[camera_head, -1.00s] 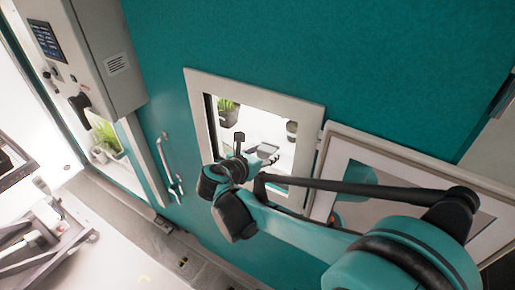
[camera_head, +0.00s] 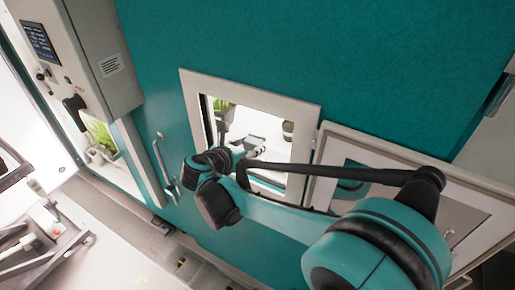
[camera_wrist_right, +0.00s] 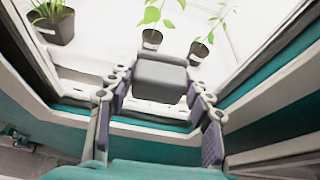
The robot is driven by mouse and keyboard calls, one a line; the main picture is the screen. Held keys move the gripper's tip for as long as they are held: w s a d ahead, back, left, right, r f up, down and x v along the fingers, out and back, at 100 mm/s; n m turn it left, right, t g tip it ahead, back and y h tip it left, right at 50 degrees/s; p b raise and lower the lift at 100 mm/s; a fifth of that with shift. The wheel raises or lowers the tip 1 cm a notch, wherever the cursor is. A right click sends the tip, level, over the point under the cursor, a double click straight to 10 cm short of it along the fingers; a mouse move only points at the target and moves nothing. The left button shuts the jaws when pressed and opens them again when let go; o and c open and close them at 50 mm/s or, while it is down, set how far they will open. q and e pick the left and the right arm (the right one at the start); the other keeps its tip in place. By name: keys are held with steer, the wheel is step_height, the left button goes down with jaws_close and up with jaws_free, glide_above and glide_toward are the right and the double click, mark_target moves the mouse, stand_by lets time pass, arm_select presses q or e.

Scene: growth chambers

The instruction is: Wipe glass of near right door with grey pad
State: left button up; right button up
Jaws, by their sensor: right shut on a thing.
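A large teal door (camera_head: 330,70) has a pale-framed window (camera_head: 188,95) at its middle and a vertical handle (camera_head: 165,165) on its left. My right gripper (camera_wrist_right: 160,85) is shut on the grey pad (camera_wrist_right: 160,75), which sits between the fingertips. In the head view my right wrist overlaps the lower left of the window, and the gripper shows small and partly hidden against it. I cannot tell whether the pad touches glass. A pale-framed panel (camera_head: 465,240) stands right of the window, partly behind my right arm.
Potted plants stand behind the window, among them a grassy one (camera_wrist_right: 55,22) and a leafy one (camera_wrist_right: 152,40). A grey control box (camera_head: 105,60) is at upper left. The teal surface above the window is clear.

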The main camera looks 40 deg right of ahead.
steer(key=shift+w+a+b, duration=0.3)
steer(key=shift+w+a, duration=0.2)
steer(key=shift+w, duration=0.7)
steer(key=shift+w+a+b, duration=0.3)
steer(key=shift+w+a, duration=0.15)
steer(key=shift+w, duration=0.75)
steer(key=shift+w+a+b, duration=0.3)
steer(key=shift+w+a, duration=0.2)
steer(key=shift+w, duration=0.7)
steer(key=shift+a, duration=0.1)
glide_toward(238, 133)
steer(key=shift+s+a+f, duration=0.25)
steer(key=shift+a+f, duration=0.1)
steer(key=shift+a, duration=0.25)
steer(key=shift+s+a+f, duration=0.3)
steer(key=shift+a+f, duration=0.05)
steer(key=shift+a, duration=0.25)
steer(key=shift+s+a+f, duration=0.25)
steer(key=shift+a+f, duration=0.1)
steer(key=shift+a, duration=0.3)
